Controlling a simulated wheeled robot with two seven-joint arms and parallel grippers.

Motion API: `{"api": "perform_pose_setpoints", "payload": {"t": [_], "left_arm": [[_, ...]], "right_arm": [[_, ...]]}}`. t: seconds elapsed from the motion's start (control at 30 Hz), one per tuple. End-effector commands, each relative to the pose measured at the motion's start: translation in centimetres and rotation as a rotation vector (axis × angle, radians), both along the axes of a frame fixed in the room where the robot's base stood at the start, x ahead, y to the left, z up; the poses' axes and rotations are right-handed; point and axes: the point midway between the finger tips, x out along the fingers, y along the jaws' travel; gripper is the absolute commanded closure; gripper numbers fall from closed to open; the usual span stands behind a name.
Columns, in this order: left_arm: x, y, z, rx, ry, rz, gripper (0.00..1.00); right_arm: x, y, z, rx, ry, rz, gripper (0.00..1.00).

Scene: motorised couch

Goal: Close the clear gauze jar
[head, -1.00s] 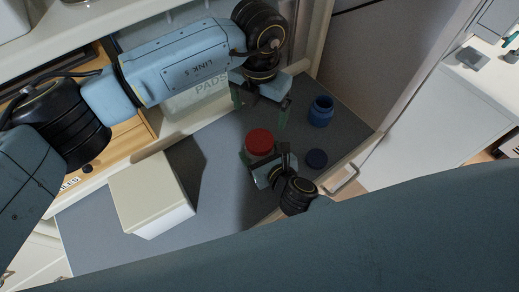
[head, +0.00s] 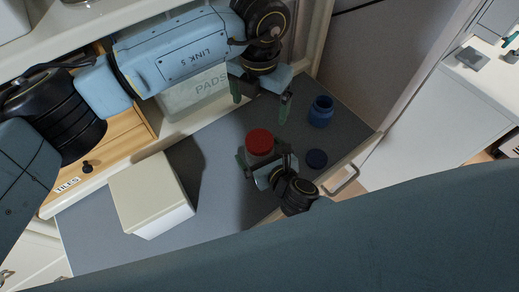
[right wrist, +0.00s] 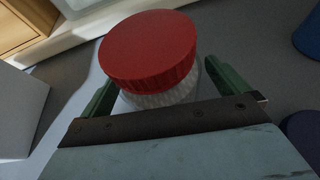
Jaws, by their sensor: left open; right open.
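The clear gauze jar (head: 260,157) stands on the grey worktop with white contents, and its red lid (head: 259,137) sits on top. In the right wrist view the red lid (right wrist: 149,48) covers the mouth, with the white ribbed jar body (right wrist: 160,94) below it; I cannot tell whether the lid is tightened. My right gripper (head: 266,164) is open, its green fingers on either side of the jar body below the lid. My left gripper (head: 261,104) is open and empty, above and behind the jar, apart from the lid.
An open blue jar (head: 320,112) stands right of the gauze jar, with a dark blue lid (head: 317,158) lying in front of it. A cream box (head: 150,195) stands at left. A PADS container (head: 190,95) is behind. Bare worktop (head: 222,195) lies between box and jar.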

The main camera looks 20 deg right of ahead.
Motion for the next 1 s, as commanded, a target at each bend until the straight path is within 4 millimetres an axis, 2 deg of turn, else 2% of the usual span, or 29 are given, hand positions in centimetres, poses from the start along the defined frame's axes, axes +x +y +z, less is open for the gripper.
{"api": "perform_pose_setpoints", "payload": {"t": [0.17, 0.4, 0.6, 0.77, 1.0], "left_arm": [[0.0, 0.0, 0.6, 0.000, 0.000, 0.000, 0.10], [0.0, 0.0, 1.2, 0.000, 0.000, 0.000, 0.10], [0.0, 0.0, 1.2, 0.000, 0.000, 0.000, 0.10], [0.0, 0.0, 1.2, 0.000, 0.000, 0.000, 0.10], [0.0, 0.0, 1.2, 0.000, 0.000, 0.000, 0.10]], "right_arm": [[-2.6, -0.5, 1.1, 0.001, 0.003, 0.001, 0.00], [-7.5, -1.5, 3.2, 0.001, 0.004, 0.001, 0.00], [-10.4, -2.0, 4.3, 0.001, 0.002, -0.001, 0.00], [-11.5, -2.3, 4.8, -0.001, 0.001, -0.001, 0.00], [-11.8, -2.3, 5.0, 0.000, -0.001, 0.000, 0.00]]}}
